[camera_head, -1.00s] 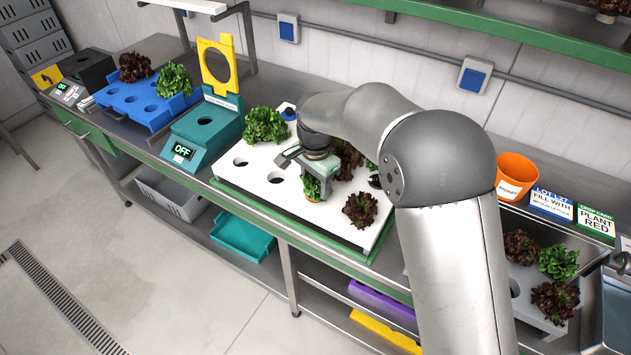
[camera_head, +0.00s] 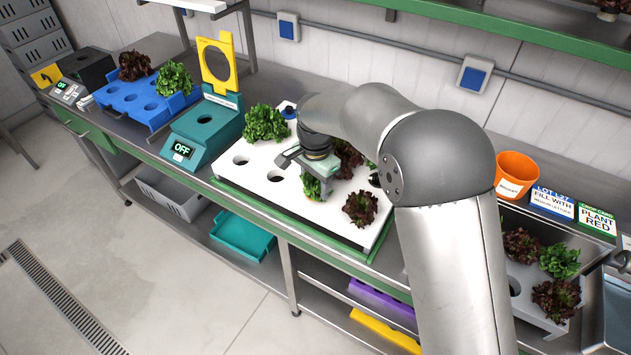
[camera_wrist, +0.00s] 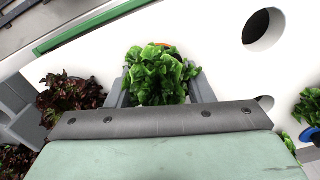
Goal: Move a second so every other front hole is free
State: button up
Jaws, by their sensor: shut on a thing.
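The white tray (camera_head: 300,215) stands on the bench with its green base edge along the front. My gripper (camera_head: 313,182) is shut on a green lettuce (camera_head: 312,189) in the tray's front row; its leaves show between the two fingers in the wrist view (camera_wrist: 158,75), with a bit of orange rim. Whether its pot is fully seated is hidden. Two open holes (camera_head: 276,175) and (camera_head: 240,160) show to its left. A dark red lettuce (camera_head: 360,208) sits to its right. A green lettuce (camera_head: 265,123) and a red lettuce (camera_head: 347,158) stand behind, partly covered by my arm.
A teal scale (camera_head: 203,133) reading OFF and a blue tray (camera_head: 148,103) with lettuces stand to the left. An orange pot (camera_head: 516,174), sign cards (camera_head: 596,220) and a grey tray (camera_head: 520,290) with lettuces are at the right. Neighbouring plants stand close around my gripper.

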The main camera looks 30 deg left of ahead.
jog(key=shift+f, duration=0.2)
jog(key=o, duration=1.4)
jog(key=shift+o, duration=0.2)
jog(key=shift+r+p, duration=2)
jog(key=shift+r, duration=1.55)
notch_tip(320, 180, up, 17)
jog(key=b, duration=0.2)
jog(key=shift+r, duration=0.2)
